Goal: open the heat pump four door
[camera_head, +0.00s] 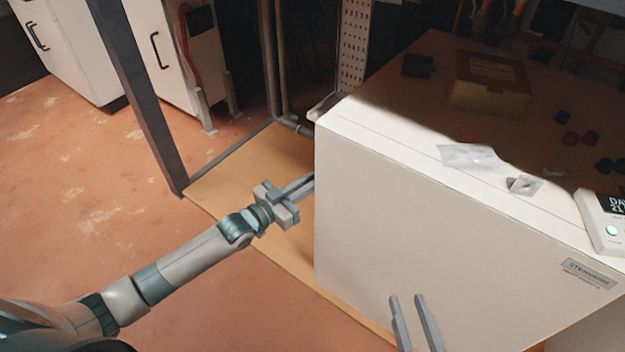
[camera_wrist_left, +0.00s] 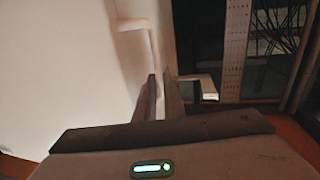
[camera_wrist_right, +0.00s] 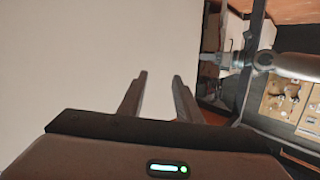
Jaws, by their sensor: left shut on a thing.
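The heat pump (camera_head: 440,240) is a large white box in the middle and right of the head view. Its top carries a display unit with a green light (camera_head: 610,230). My left gripper (camera_head: 308,180) is at the box's left edge, its fingertips partly hidden there. In the left wrist view its fingers (camera_wrist_left: 160,82) are shut on a pale bent handle (camera_wrist_left: 154,50) beside a white panel (camera_wrist_left: 60,70). My right gripper (camera_head: 406,297) is open and empty in front of the box's broad face. That plain face fills most of the right wrist view, beyond the open fingers (camera_wrist_right: 160,76).
A dark post (camera_head: 140,95) and a pipe (camera_head: 268,60) stand left of the box. White cabinets (camera_head: 75,45) stand at the back left. A cardboard box (camera_head: 490,85) lies on a shadowed brown surface behind. The reddish floor (camera_head: 90,200) at left is open.

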